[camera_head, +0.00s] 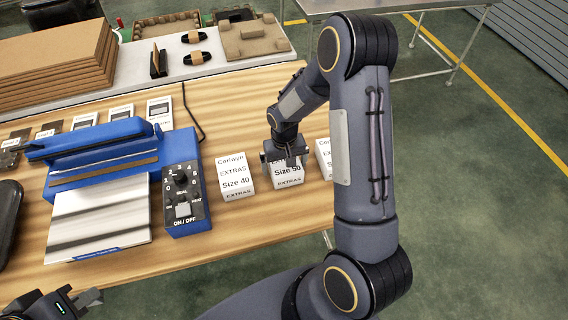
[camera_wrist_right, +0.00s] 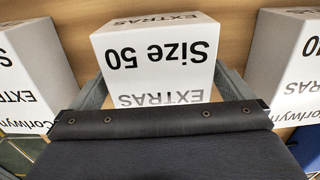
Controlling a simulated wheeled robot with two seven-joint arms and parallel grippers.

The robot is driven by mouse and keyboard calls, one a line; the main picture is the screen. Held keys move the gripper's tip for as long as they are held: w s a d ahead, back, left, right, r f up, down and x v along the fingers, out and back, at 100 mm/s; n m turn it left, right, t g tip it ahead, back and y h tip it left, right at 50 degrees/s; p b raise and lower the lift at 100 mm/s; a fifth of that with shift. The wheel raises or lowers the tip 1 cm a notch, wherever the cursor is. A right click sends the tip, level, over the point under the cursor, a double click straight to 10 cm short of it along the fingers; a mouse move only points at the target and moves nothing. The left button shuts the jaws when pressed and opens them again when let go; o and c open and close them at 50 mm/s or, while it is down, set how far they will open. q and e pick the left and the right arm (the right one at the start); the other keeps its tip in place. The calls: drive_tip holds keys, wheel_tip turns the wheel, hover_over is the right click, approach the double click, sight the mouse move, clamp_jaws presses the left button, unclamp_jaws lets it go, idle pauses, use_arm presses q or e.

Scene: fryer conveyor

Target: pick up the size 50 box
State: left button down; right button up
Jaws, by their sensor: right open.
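The size 50 box (camera_head: 288,175) is a white box standing on the wooden table, with the size 40 box to its left. My right gripper (camera_head: 287,156) is over it from above and hides part of its top. In the right wrist view the size 50 box (camera_wrist_right: 158,55) sits between the two open fingers (camera_wrist_right: 165,95), and its label appears upside down. I cannot tell whether the fingers touch its sides. My left gripper (camera_head: 88,300) shows only in part at the bottom left corner, away from the boxes.
The size 40 box (camera_head: 235,176) and another white box (camera_head: 324,158) stand close on either side. A blue sealing machine (camera_head: 110,150) with a control box (camera_head: 184,190) is on the left. The wooden table (camera_head: 225,115) has its front edge just before the boxes.

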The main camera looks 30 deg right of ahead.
drive_tip(key=c, duration=1)
drive_tip(key=shift+c, duration=0.2)
